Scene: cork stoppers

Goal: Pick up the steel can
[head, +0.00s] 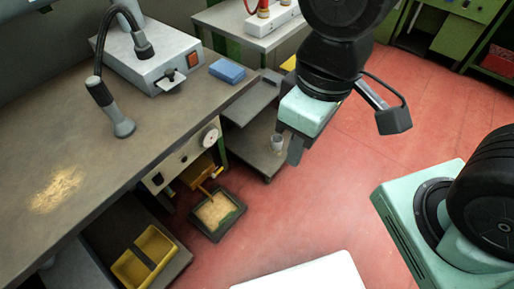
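A small grey can (278,144), which looks like the steel can, shows on or just above the low grey shelf right of the workbench. My gripper (293,149) hangs from the pale green hand, pointing down, with its dark fingers close to the right of the can in the picture. One finger shows clearly; the other is hard to make out. I cannot tell how far apart the fingers are, or whether they touch the can.
The workbench (110,160) fills the left, with a grey box machine (150,62), a blue block (227,71) and pale crumbs on it. A dark tray of granules (216,213) lies on the red floor below. A yellow bin (145,257) sits lower left.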

